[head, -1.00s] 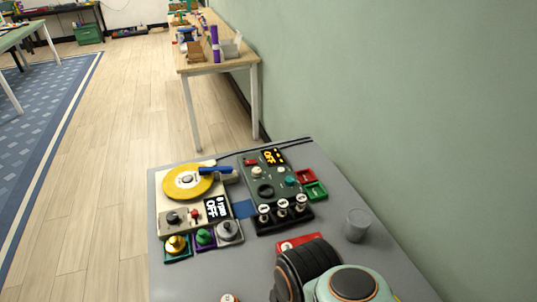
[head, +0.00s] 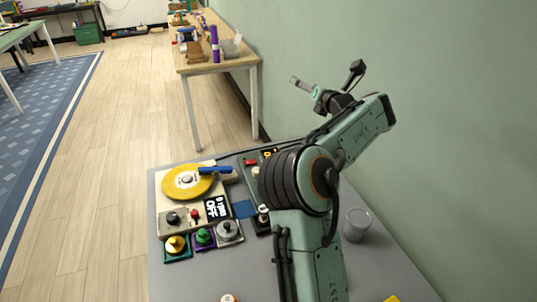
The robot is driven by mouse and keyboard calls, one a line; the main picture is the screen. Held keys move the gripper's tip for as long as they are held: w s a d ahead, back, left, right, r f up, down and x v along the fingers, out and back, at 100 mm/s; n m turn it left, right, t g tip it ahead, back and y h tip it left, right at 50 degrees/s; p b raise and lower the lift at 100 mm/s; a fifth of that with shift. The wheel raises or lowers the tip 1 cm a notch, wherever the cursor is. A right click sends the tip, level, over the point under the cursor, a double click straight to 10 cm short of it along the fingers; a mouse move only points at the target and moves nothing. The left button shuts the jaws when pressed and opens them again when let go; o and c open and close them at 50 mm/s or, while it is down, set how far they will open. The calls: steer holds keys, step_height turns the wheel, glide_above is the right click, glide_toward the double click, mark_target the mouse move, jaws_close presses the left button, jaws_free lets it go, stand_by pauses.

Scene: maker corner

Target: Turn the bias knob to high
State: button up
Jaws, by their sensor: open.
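The dark green control panel (head: 243,171) stands on the grey table, right of the cream turntable unit (head: 165,200). My arm covers most of it. Only its left edge, a red switch (head: 250,161), part of its display (head: 266,154) and a white-topped black post (head: 263,209) show. No knob can be picked out as the bias knob; its label and setting are not readable. My gripper (head: 325,76) is open and empty, raised above and beyond the panel near the green wall, touching nothing.
The turntable unit carries a yellow disc (head: 178,184) and a display reading OFF. Gold, green and grey knobs (head: 228,229) line its front. A clear cup (head: 356,226) stands right of my arm. A yellow thing (head: 393,298) shows at the bottom edge. The table's front left is bare.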

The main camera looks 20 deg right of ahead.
steer(key=f+n+g, duration=0.2)
steer(key=f, duration=0.8)
steer(key=f+n+g, duration=0.2)
steer(key=f+g, duration=0.1)
steer(key=f, duration=0.8)
steer(key=w+f+n+g, duration=0.1)
steer(key=f+g, duration=0.1)
steer(key=f, duration=0.8)
steer(key=shift+d+f+n+g, duration=0.1)
steer(key=shift+f+n+g, duration=0.2)
steer(key=shift+n, duration=0.1)
steer(key=x, duration=0.5)
steer(key=shift+w+f, duration=0.15)
steer(key=shift+w, duration=0.05)
steer(key=shift+w+f, duration=0.4)
steer(key=shift+w, duration=0.05)
steer(key=shift+c, duration=0.3)
jaws_close()
